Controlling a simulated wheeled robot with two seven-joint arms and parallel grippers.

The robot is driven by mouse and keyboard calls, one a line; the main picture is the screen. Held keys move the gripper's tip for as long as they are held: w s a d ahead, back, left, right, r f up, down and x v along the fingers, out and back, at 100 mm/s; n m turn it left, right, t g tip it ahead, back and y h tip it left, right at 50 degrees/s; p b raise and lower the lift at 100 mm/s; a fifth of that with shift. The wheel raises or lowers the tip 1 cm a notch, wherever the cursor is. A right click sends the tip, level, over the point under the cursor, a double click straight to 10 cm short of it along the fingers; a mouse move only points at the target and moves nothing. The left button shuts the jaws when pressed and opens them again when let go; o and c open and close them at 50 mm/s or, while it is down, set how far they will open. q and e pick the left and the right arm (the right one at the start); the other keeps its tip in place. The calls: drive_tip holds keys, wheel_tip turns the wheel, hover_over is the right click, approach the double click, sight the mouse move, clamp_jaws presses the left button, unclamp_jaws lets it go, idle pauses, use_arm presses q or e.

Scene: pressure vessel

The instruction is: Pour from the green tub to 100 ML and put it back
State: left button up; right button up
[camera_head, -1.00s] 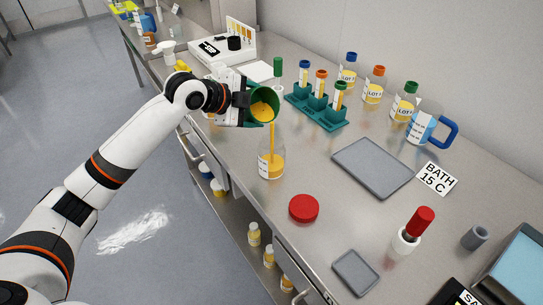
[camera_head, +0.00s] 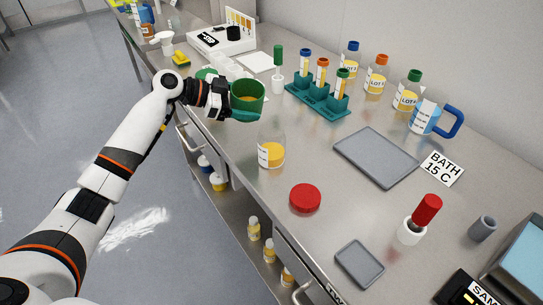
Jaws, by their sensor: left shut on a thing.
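The green tub (camera_head: 252,92) is held by my left gripper (camera_head: 236,104), which is shut on it above the bench's front edge. My right gripper is not in view.
A teal tube rack (camera_head: 318,101) and several lot bottles (camera_head: 374,77) stand behind. A grey tray (camera_head: 376,157), a blue-handled jug (camera_head: 424,117) and a red lid (camera_head: 305,198) are to the right. Bare bench (camera_head: 320,165) lies around the flask.

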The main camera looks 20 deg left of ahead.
use_arm(q)
drive_tip(key=shift+n+h, duration=0.7)
drive_tip(key=shift+h, duration=0.1)
drive_tip(key=f+b, duration=0.2)
drive_tip(key=a+f+b, duration=0.1)
drive_tip(key=shift+w+a+f+b, duration=0.1)
drive_tip(key=shift+w+f+b, duration=0.25)
drive_tip(key=shift+f, duration=0.05)
drive_tip(key=shift+w+a+r, duration=0.1)
drive_tip(key=shift+r, duration=0.2)
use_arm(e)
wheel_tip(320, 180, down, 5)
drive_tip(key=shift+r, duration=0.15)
use_arm(q)
drive_tip(key=shift+r+p, duration=0.6)
drive_tip(key=shift+r, duration=0.85)
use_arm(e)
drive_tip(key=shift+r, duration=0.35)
